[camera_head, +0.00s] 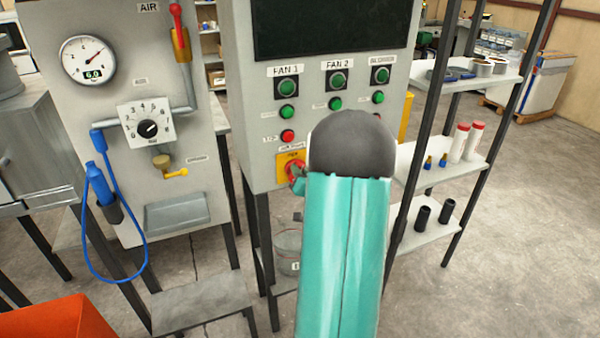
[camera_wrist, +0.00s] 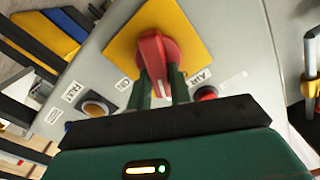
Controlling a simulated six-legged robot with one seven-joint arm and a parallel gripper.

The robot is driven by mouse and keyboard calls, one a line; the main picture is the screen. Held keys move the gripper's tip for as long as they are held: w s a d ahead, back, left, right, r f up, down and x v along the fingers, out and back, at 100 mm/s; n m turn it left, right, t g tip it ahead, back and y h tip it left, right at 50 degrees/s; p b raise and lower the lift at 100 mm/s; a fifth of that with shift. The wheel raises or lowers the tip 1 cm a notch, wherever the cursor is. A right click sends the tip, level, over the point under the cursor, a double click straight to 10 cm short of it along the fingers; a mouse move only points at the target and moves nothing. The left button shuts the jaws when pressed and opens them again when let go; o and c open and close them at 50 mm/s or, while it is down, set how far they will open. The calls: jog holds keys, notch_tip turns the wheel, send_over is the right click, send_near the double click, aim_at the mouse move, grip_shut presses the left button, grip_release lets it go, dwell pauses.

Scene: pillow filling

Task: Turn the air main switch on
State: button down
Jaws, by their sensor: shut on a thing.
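The air main switch is a red rotary knob (camera_wrist: 155,48) on a yellow plate (camera_wrist: 190,30), with an "AIR" label beside it in the wrist view. In the head view the knob (camera_head: 293,168) and its yellow plate (camera_head: 282,158) are low on the grey control panel, partly behind my arm. My gripper (camera_wrist: 160,88) has its two dark green fingers on either side of the knob's handle and is shut on it. The handle runs roughly up and down in the wrist view. My gripper (camera_head: 299,184) is mostly hidden by my teal arm in the head view.
The control panel (camera_head: 240,120) has green fan buttons and a red button (camera_head: 287,135) above the yellow plate. To the left stands an air panel with a gauge (camera_head: 88,60), a dial (camera_head: 147,128) and a blue hose (camera_head: 146,235). A shelf rack (camera_head: 440,150) stands at right.

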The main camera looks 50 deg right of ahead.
jog(key=m, duration=0.8)
jog(key=f+m, duration=0.1)
jog(key=m, duration=0.3)
jog(key=shift+s+d+m, duration=0.15)
jog(key=shift+d+m, duration=0.1)
jog(key=shift+m, duration=0.05)
dwell(0.3)
jog(key=c, duration=1.3)
grip_release()
jog(key=shift+s, duration=0.1)
jog(key=v, duration=1.3)
jog(key=shift+s+a, duration=0.15)
jog(key=shift+s, duration=0.1)
